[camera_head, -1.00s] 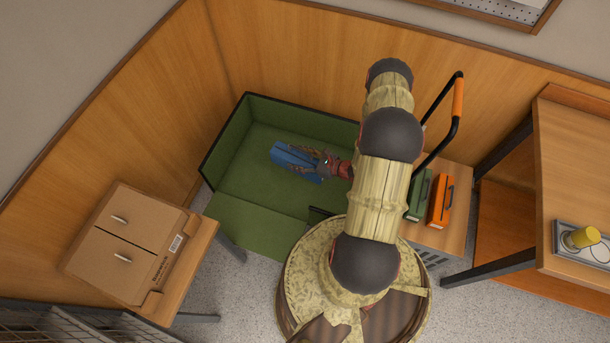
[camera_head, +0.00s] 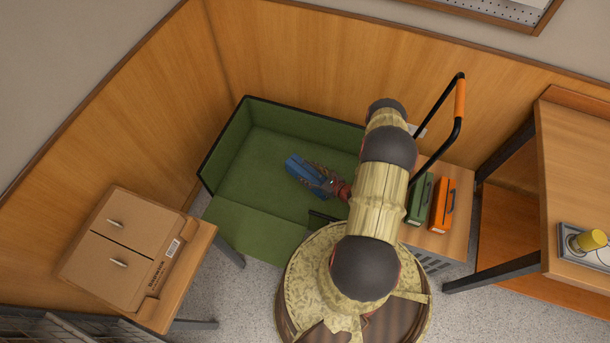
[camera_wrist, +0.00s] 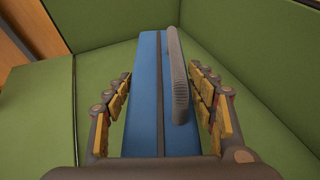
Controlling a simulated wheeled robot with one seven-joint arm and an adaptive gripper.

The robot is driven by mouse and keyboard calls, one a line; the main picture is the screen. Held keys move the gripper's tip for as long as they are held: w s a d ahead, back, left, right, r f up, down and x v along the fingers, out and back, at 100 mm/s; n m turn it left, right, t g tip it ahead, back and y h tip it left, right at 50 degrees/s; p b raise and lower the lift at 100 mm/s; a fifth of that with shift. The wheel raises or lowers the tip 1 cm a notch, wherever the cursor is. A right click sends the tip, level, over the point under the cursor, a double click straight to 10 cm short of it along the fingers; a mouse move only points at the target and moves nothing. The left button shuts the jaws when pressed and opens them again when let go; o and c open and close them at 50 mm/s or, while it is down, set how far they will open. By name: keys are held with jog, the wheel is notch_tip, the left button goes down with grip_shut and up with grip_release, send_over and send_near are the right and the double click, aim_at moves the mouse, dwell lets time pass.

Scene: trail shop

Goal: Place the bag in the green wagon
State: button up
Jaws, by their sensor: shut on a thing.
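The blue bag (camera_head: 301,168) is over the interior of the green wagon (camera_head: 255,145) in the head view. In the wrist view the bag (camera_wrist: 147,95) has a dark seam and a grey handle, and the wagon's green floor and walls (camera_wrist: 105,70) surround it. My gripper (camera_head: 318,180) has its fingers on both sides of the bag and is shut on it; the fingers also show in the wrist view (camera_wrist: 160,105). I cannot tell whether the bag touches the wagon floor. My arm hides the wagon's right part.
A green case (camera_head: 420,199) and an orange case (camera_head: 442,205) stand on a low wooden surface. A cardboard box (camera_head: 125,248) sits on a stand at the left. Wooden panels (camera_head: 300,70) back the wagon.

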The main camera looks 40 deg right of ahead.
aim_at(305, 169)
jog(key=w+f+b, duration=0.1)
jog(key=f, duration=0.1)
jog(key=w+d+f+b, duration=0.1)
jog(key=w+f, duration=0.1)
jog(key=w+d+f+b, duration=0.1)
jog(key=w+f, duration=0.1)
jog(key=shift+w+d, duration=0.1)
jog(key=shift+w, duration=0.1)
jog(key=shift+w+d+f+b, duration=0.15)
jog(key=shift+f+b, duration=0.25)
jog(key=shift+f, duration=0.45)
jog(key=shift+w+a+f+b, duration=0.1)
jog(key=shift+f+b, duration=0.3)
jog(key=shift+f, duration=0.45)
jog(key=shift+f, duration=0.15)
jog(key=o, duration=1.7)
